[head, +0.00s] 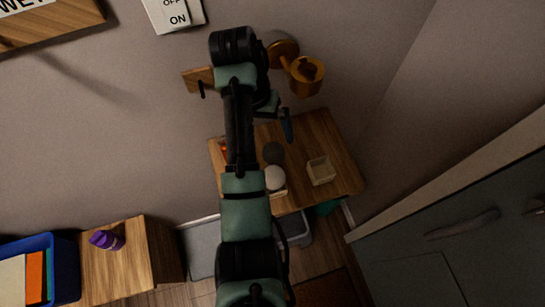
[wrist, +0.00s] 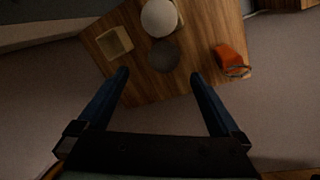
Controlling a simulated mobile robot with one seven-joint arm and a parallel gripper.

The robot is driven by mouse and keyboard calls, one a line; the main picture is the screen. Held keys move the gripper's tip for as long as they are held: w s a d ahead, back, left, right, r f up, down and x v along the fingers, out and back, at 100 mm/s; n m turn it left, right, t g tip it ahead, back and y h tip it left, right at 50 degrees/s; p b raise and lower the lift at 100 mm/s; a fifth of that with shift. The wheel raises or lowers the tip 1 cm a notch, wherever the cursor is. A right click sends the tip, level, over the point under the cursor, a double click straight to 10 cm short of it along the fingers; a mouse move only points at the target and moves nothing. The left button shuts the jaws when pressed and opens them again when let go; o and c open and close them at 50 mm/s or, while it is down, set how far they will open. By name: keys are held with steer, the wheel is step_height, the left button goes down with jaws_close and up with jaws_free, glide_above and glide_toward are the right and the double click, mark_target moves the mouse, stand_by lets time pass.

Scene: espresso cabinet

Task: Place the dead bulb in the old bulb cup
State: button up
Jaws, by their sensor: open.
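The dark grey round bulb (head: 273,153), which looks like the dead bulb, is at the wooden shelf, beside a white bulb (head: 275,178). They also show in the wrist view as the dark bulb (wrist: 163,56) and the white bulb (wrist: 158,18). A small square cream cup (head: 320,170), which looks like the old bulb cup, stands empty to their right; it is at upper left in the wrist view (wrist: 115,42). My gripper (wrist: 159,75) is open and empty, its fingers spread, pointing towards the shelf. The dark bulb appears just beyond the fingertips, between their lines; the distance is unclear.
A brass lamp fitting (head: 306,74) juts from the wall above the shelf. An orange item (wrist: 231,58) lies near the shelf's other side. A wooden block with a hook (head: 197,80) is on the wall. A grey cabinet (head: 460,240) stands at right.

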mark_target(271, 146)
steer(key=f, duration=0.1)
steer(key=f+b, duration=0.1)
steer(key=f, duration=0.2)
steer(key=shift+s+d+f+b, duration=0.1)
steer(key=shift+d+b, duration=0.2)
steer(key=shift+b, duration=0.1)
steer(key=shift+d+f+p, duration=0.15)
steer(key=shift+f+p, duration=0.2)
steer(key=shift+f, duration=1)
steer(key=shift+d+f+p, duration=0.1)
steer(key=shift+f+p, duration=0.2)
steer(key=shift+f, duration=1)
steer(key=shift+c, duration=0.2)
steer(key=c, duration=1.5)
steer(key=shift+w+r, duration=0.1)
steer(key=shift+w, duration=0.1)
steer(key=shift+r, duration=0.1)
